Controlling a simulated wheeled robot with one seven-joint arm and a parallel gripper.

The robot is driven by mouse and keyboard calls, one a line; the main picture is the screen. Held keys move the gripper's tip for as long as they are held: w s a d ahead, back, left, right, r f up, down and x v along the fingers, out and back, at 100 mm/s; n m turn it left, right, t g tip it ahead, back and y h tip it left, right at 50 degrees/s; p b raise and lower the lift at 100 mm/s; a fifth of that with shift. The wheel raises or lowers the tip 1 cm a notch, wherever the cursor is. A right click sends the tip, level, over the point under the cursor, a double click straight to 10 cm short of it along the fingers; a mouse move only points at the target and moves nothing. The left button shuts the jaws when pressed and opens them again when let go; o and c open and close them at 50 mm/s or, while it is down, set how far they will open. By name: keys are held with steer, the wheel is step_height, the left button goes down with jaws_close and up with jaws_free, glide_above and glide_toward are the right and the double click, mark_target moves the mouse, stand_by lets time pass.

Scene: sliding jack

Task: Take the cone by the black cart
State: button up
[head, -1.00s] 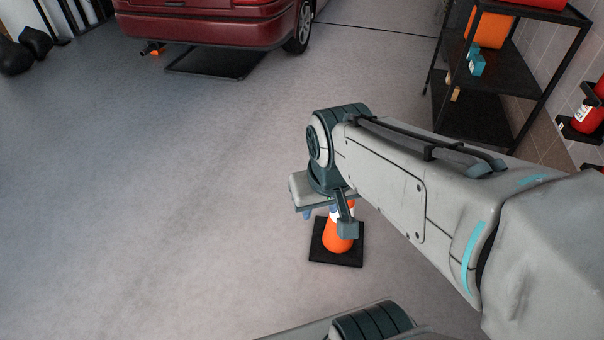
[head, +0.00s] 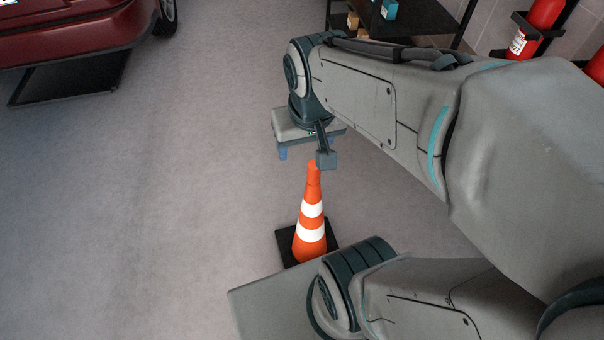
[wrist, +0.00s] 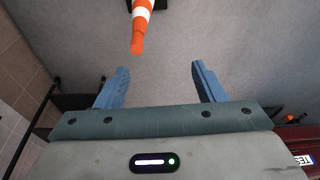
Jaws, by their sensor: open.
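An orange cone (head: 312,208) with white bands stands upright on a square black base on the grey floor in the head view. My gripper (head: 302,155) is above and just behind the cone's tip in that view, and the cone is not between its fingers. In the wrist view, the cone (wrist: 140,28) shows at the top, left of centre, its orange tip pointing toward the gap between my blue fingers. My gripper (wrist: 160,70) is open and empty there. A black shelf cart (head: 425,20) stands at the top right of the head view, partly hidden by my arm.
A dark red car (head: 75,35) is at the top left, with a flat black panel (head: 75,78) on the floor below it. Red fire extinguishers (head: 540,25) hang on the tiled wall at the right. The floor left of the cone is clear.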

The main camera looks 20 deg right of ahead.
steer(key=w+d+f+m+g+b, duration=0.1)
steer(key=w+d+f+m+b, duration=0.1)
steer(key=w+f+m+b, duration=0.35)
steer(key=m+g+b, duration=0.2)
steer(key=m+b, duration=0.4)
steer(key=b, duration=0.1)
glide_above(310, 166)
steer(key=shift+n, duration=0.25)
step_height(310, 166, down, 15)
steer(key=shift+a+r, duration=0.15)
step_height(310, 166, down, 8)
steer(key=shift+w+r+b, duration=0.1)
steer(key=shift+b, duration=0.7)
steer(key=shift+d+f+b, duration=0.25)
steer(key=shift+f, duration=0.7)
steer(key=shift+d+f+b, duration=0.2)
steer(key=shift+d+f, duration=0.1)
steer(key=shift+f, duration=0.7)
steer(key=shift+d+f+b, duration=0.25)
steer(key=shift+f, duration=0.7)
jaws_close()
steer(key=shift+r, duration=0.1)
